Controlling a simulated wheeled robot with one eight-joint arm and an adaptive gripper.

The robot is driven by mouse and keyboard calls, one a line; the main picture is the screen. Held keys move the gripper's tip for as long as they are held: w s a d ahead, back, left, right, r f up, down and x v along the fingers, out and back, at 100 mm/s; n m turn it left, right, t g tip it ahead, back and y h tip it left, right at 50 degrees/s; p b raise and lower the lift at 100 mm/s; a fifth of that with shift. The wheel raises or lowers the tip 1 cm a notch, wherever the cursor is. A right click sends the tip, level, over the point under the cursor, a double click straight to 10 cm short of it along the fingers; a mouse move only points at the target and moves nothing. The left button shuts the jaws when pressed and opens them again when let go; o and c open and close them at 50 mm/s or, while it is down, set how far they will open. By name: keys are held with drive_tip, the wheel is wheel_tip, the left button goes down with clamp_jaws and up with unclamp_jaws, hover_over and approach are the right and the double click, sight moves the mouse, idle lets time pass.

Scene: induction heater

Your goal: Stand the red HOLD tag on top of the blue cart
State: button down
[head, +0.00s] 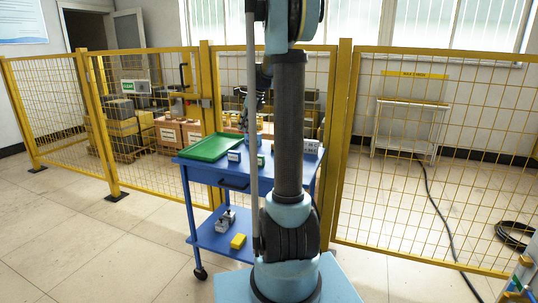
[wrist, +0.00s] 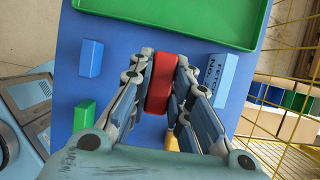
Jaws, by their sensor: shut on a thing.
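The red HOLD tag (wrist: 160,83) is between the two fingers of my gripper (wrist: 162,78) in the wrist view, gripped from both sides. Its lettering does not show. The blue cart's top (wrist: 122,40) lies beneath; I cannot tell whether the tag touches it. In the head view, the blue cart (head: 232,184) stands in front of me, partly hidden by my arm.
A green tray (head: 207,147) covers the cart top's left back. A blue block (wrist: 91,58), a green block (wrist: 84,115) and a lettered blue-grey block (wrist: 219,80) stand around the tag. Yellow mesh fencing (head: 145,130) runs behind the cart. The lower shelf holds a yellow block (head: 238,241).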

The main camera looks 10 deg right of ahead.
drive_tip(key=shift+w+f, duration=0.15)
drive_tip(key=shift+f, duration=0.25)
drive_tip(key=f, duration=0.4)
drive_tip(key=shift+a, duration=0.2)
drive_tip(key=shift+d+f, duration=0.15)
drive_tip(key=shift+f, duration=2.4)
drive_tip(key=c, duration=1.5)
unclamp_jaws()
